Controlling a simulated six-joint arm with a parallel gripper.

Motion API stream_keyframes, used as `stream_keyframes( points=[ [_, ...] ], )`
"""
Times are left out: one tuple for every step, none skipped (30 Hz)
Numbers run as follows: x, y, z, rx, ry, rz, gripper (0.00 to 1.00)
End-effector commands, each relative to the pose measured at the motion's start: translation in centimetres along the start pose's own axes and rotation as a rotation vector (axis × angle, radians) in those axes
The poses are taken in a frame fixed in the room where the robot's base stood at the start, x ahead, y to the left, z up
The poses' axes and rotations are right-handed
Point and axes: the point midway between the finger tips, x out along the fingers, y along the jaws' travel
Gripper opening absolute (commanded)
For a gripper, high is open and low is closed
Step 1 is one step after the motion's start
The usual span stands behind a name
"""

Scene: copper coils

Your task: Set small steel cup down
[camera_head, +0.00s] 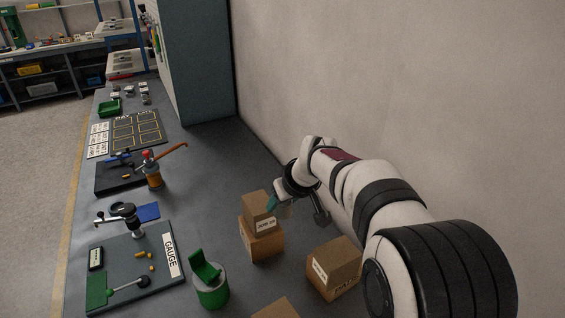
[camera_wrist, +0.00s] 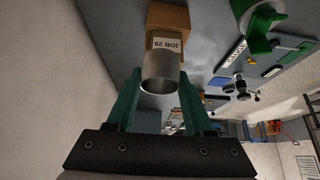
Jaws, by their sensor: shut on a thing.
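The small steel cup (camera_wrist: 160,72) is a grey metal cylinder held between the green fingers of my gripper (camera_wrist: 158,82) in the wrist view. Its open rim faces the wrist camera. My gripper (camera_head: 281,200) is shut on it. In the head view the gripper hangs just right of and behind a two-box stack, and the cup cannot be made out clearly there. In the wrist view, a cardboard box labelled JOB 29 (camera_wrist: 168,18) shows just beyond the cup. Whether cup and box touch cannot be told.
Stacked cardboard boxes (camera_head: 261,244) stand below my gripper, with another box (camera_head: 334,266) to the right. A green-topped cylinder (camera_head: 210,290) and a gauge board (camera_head: 132,260) lie left. The wall (camera_head: 330,70) is close on the right. Bare grey bench (camera_head: 205,215) shows left of the stack.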

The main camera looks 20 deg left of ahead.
Motion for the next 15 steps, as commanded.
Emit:
stream_keyframes(
  points=[
    [2.4,-2.0,-1.1,-0.058,-0.001,-0.039,0.0],
    [3.6,-3.2,-1.7,-0.094,0.001,-0.061,0.0],
    [5.2,-4.8,-2.4,-0.138,0.006,-0.089,0.0],
    [6.3,-5.9,-2.8,-0.17,0.009,-0.108,0.0],
    [7.3,-7.0,-3.2,-0.198,0.012,-0.126,0.0],
    [8.5,-8.3,-3.5,-0.233,0.016,-0.147,0.0],
    [9.5,-9.1,-3.5,-0.247,0.016,-0.157,0.0],
    [10.6,-9.8,-3.5,-0.258,0.016,-0.164,0.0],
    [11.8,-10.7,-3.4,-0.275,0.017,-0.173,0.0],
    [12.7,-11.3,-3.3,-0.285,0.016,-0.18,0.0],
    [13.4,-11.9,-3.3,-0.294,0.017,-0.186,0.0],
    [14.4,-12.7,-3.2,-0.306,0.017,-0.193,0.0],
    [15.0,-13.2,-3.1,-0.313,0.018,-0.197,0.0],
    [15.5,-13.5,-3.0,-0.319,0.018,-0.2,0.0],
    [16.0,-14.0,-2.9,-0.326,0.018,-0.204,0.0]
  ],
)
